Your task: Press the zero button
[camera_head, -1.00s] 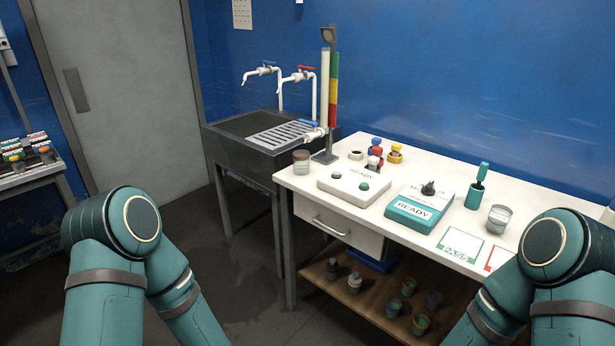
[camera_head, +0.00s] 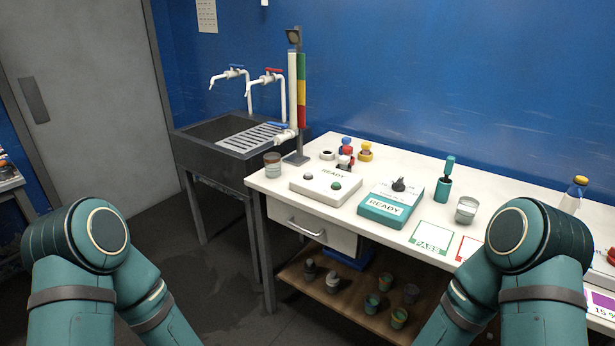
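No button in view can be read as marked zero. A white box (camera_head: 318,190) labelled READY stands on the white table, with a grey button (camera_head: 308,175) and a green button (camera_head: 336,185) on its top. To its right is a teal device (camera_head: 382,213), also labelled READY, with a dark knob-like part (camera_head: 398,184) on top. Both of my arms show at the lower left and lower right, bent in front of the table. Neither gripper is in view.
The white table (camera_head: 420,171) runs along the blue wall. A dark sink (camera_head: 207,152) with two taps stands at its left. A glass jar (camera_head: 272,165), a beaker (camera_head: 466,210) and a PASS card (camera_head: 431,238) are on the table. Cups stand on the lower shelf (camera_head: 345,301).

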